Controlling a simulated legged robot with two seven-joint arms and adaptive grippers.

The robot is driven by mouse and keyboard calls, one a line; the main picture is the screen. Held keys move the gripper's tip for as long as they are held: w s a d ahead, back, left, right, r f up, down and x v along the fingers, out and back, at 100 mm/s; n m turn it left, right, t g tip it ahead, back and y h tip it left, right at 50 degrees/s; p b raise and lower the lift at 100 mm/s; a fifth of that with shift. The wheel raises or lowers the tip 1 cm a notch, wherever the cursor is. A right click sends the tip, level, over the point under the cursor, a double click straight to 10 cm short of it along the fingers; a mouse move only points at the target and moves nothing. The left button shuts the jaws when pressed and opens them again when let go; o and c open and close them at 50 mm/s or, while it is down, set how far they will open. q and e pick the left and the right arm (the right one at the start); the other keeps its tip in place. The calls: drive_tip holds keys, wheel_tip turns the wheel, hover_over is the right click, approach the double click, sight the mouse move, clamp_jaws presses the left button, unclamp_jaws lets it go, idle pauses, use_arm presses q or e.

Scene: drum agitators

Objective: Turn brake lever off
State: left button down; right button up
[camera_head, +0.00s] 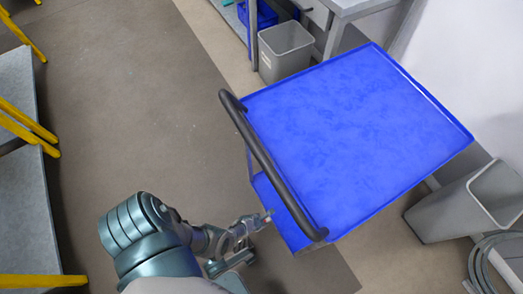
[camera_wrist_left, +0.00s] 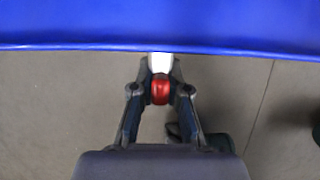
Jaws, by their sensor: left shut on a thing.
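A blue trolley (camera_head: 350,130) with a black push handle (camera_head: 262,155) stands on the floor. My left gripper (camera_head: 262,219) is low beside its handle-end corner, below the top tray. In the left wrist view its fingers (camera_wrist_left: 160,84) are shut on a small red piece (camera_wrist_left: 160,92), apparently the brake lever. A white part (camera_wrist_left: 160,62) shows just beyond it, under the trolley's blue edge (camera_wrist_left: 80,47). The lever is not distinguishable in the head view. My right gripper is not in view.
A grey bin (camera_head: 284,52) stands behind the trolley, and another grey bin (camera_head: 455,208) stands to its right near a coiled hose (camera_head: 485,262). Grey steps with yellow rails (camera_head: 28,130) are at the left.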

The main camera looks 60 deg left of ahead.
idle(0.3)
use_arm(q)
drive_tip(key=c, duration=1.2)
unclamp_jaws()
drive_tip(key=shift+o, duration=0.2)
drive_tip(key=shift+d+r, duration=0.2)
drive_tip(key=shift+r, duration=0.15)
drive_tip(key=v, duration=0.6)
drive_tip(key=shift+s+r, duration=0.25)
drive_tip(key=shift+s, duration=0.05)
